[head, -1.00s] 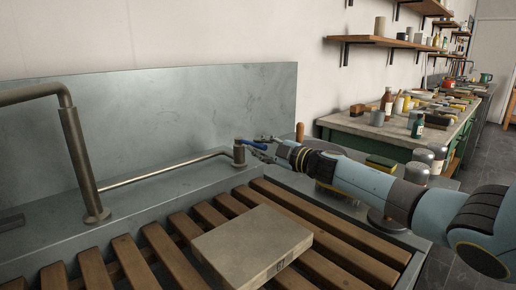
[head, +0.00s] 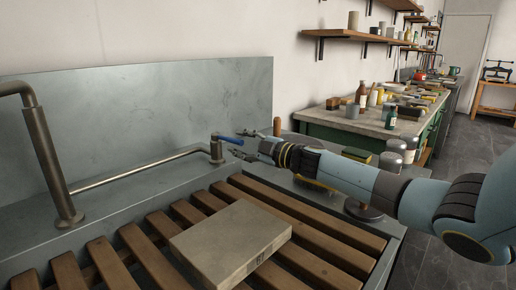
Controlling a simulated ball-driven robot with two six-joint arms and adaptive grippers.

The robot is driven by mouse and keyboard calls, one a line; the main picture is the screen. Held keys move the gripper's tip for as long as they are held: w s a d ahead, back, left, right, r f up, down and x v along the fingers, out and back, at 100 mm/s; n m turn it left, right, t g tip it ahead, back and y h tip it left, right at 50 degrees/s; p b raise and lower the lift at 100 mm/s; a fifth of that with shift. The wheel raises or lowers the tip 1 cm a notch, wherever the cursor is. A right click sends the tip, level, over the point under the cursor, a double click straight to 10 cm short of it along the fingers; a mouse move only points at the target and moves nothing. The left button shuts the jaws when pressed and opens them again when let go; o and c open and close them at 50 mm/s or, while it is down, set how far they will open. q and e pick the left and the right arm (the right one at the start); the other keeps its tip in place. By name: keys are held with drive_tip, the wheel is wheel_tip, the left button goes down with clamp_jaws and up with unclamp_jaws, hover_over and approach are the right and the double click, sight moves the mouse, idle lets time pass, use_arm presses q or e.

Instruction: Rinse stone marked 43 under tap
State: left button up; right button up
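A flat grey-beige stone (head: 229,240) lies on the wooden slats of the sink (head: 107,261). A small dark mark shows on its front edge, too small to read surely. The tap pipe (head: 47,160) rises at the left; its spout end is cut off by the picture edge, and no water shows. A thin pipe runs to a valve (head: 217,151) with a blue lever (head: 229,139). My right gripper (head: 241,143) has its fingers spread on either side of the lever's free end; I cannot tell whether they touch it. My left gripper is not in view.
A metal splash panel (head: 150,110) stands behind the sink. To the right of the sink are a yellow-green sponge (head: 357,155) and grey-topped containers (head: 389,161). Beyond is a green bench (head: 345,123) with bottles and tins, under wall shelves (head: 349,35).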

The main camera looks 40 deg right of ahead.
drive_tip(key=s+d, duration=0.2)
drive_tip(key=s, duration=0.8)
drive_tip(key=shift+s, duration=0.15)
